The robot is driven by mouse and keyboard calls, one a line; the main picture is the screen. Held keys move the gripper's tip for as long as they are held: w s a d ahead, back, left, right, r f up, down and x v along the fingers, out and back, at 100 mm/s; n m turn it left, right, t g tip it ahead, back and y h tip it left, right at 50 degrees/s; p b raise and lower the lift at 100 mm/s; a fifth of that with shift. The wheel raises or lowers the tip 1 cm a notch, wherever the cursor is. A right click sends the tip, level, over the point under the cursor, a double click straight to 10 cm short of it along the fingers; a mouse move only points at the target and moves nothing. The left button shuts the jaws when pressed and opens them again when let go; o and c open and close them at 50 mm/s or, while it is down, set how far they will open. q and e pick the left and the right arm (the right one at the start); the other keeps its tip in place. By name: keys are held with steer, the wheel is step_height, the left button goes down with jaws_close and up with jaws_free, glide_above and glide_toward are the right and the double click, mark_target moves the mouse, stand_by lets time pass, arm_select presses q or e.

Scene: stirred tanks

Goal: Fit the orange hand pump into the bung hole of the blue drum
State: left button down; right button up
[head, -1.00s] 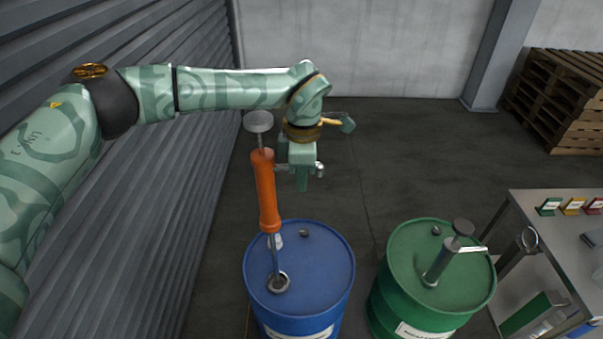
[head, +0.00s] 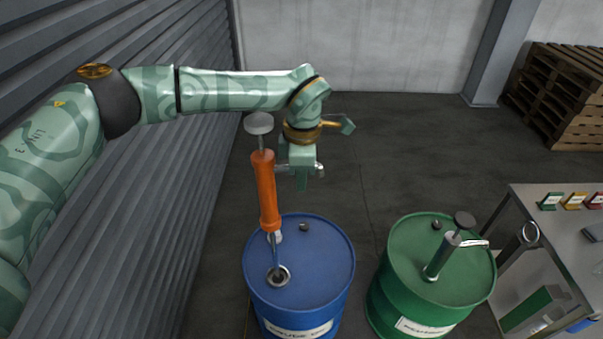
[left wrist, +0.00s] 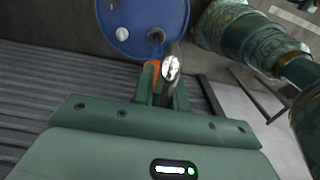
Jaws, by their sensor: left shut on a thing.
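The orange hand pump (head: 266,190) stands nearly upright over the blue drum (head: 330,262), its grey plunger knob on top. Its thin lower tube reaches the ringed bung hole (head: 279,277) in the picture; I cannot tell whether the tip is inside or just above it. My left gripper (head: 302,180) is shut on the pump's metal side spout, right of the barrel. In the left wrist view the fingers (left wrist: 163,92) close around the silver spout, an orange sliver shows beside it, and the drum lid (left wrist: 128,28) lies beyond. My right gripper is not in view.
A metal table (head: 560,228) with small coloured boxes is at the far right. Wooden pallets (head: 570,95) stand behind. A ribbed shutter wall (head: 185,180) is close on the left.

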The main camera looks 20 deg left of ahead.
arm_select(q)
steer(key=shift+f, duration=0.35)
stand_by(0.3)
steer(key=shift+f+b, duration=1.6)
steer(key=shift+f, duration=1.3)
step_height(320, 180, down, 8)
steer(key=b, duration=0.4)
step_height(320, 180, down, 10)
steer(key=b, duration=0.4)
steer(key=shift+r+b, duration=0.15)
steer(key=shift+b, duration=0.2)
stand_by(0.5)
